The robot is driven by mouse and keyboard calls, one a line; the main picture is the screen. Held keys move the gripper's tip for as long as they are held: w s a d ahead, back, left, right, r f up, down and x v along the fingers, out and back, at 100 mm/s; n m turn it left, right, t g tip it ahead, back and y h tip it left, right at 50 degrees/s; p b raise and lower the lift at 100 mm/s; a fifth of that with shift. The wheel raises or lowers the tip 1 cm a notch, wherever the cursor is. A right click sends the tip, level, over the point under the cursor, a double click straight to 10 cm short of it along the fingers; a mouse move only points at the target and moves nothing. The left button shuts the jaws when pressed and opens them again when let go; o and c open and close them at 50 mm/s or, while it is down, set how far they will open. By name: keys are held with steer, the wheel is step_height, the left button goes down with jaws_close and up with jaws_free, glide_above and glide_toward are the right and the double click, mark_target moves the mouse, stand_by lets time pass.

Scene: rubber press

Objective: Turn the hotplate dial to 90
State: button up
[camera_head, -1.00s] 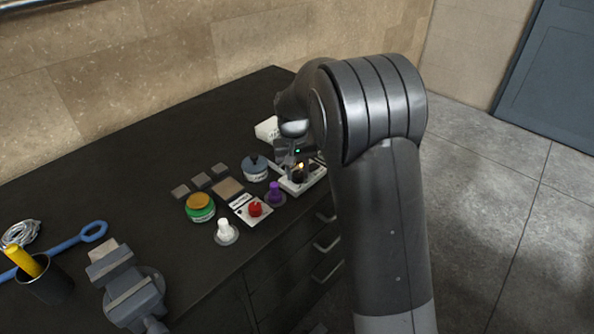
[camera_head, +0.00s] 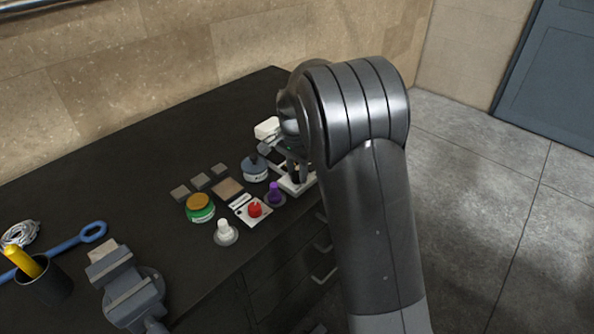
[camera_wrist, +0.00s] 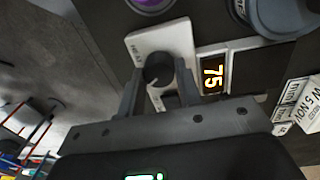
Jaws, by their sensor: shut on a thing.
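The hotplate's white control panel (camera_wrist: 168,40) fills the middle of the wrist view. Its black dial (camera_wrist: 158,68) sits on the panel. The lit display (camera_wrist: 212,74) beside it reads 75, turned sideways in the picture. My gripper (camera_wrist: 157,74) is shut on the dial, one finger on each side. In the head view the panel (camera_head: 290,188) shows at the table's right edge, and my gripper (camera_head: 296,170) reaches down onto it. My arm and fingers hide the dial there.
A purple knob (camera_head: 274,194) and a red dial on a white plate (camera_head: 254,210) stand close to the panel. A blue-grey lidded pot (camera_head: 254,170), a green tin (camera_head: 200,210), a white knob (camera_head: 226,232) and a vise (camera_head: 130,290) stand farther left.

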mark_target(296, 172)
steer(key=shift+m, duration=1.2)
steer(key=o, duration=1)
steer(key=shift+c, duration=0.2)
step_height(296, 172, up, 11)
steer(key=shift+w+a, duration=0.15)
steer(key=shift+w, duration=0.1)
steer(key=shift+f, duration=0.1)
